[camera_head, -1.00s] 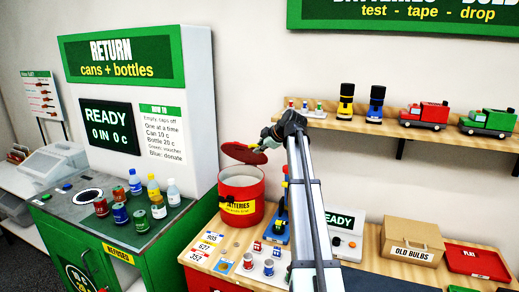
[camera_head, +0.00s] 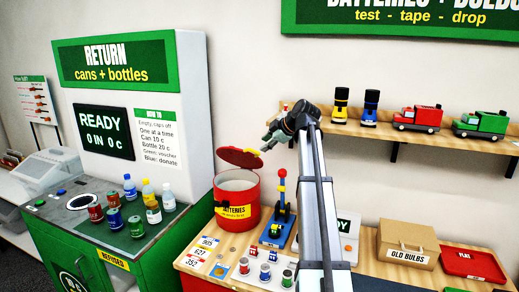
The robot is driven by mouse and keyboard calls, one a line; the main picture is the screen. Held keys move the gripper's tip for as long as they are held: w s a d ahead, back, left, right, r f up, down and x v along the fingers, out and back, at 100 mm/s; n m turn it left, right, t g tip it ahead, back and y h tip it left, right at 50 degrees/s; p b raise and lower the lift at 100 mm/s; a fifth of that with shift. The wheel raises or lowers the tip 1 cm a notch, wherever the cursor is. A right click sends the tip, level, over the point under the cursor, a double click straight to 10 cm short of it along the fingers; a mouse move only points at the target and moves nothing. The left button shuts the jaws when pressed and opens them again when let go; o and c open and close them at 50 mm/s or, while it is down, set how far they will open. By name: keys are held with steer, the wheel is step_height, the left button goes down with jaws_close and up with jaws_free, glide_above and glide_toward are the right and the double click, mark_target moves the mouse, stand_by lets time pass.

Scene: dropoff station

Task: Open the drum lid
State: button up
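The red drum (camera_head: 237,214) with a yellow batteries label stands on the wooden counter, beside the return machine. Its red lid (camera_head: 236,158) is raised and tilted above the back of the rim, so the pale inside of the drum shows. A small yellow part (camera_head: 252,152) sits at the lid's right edge. My gripper (camera_head: 266,146) is just right of the lid, near that yellow part. Its fingers are small and dark here; I cannot tell whether they touch the lid or how far apart they are.
A blue stand with a red-knobbed lever (camera_head: 281,190) is close right of the drum. Small batteries and cans (camera_head: 265,272) stand in front. Cans and bottles (camera_head: 136,226) are on the green machine at left. An old bulbs box (camera_head: 407,246) is at right.

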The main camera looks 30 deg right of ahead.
steer(key=shift+v, duration=1.6)
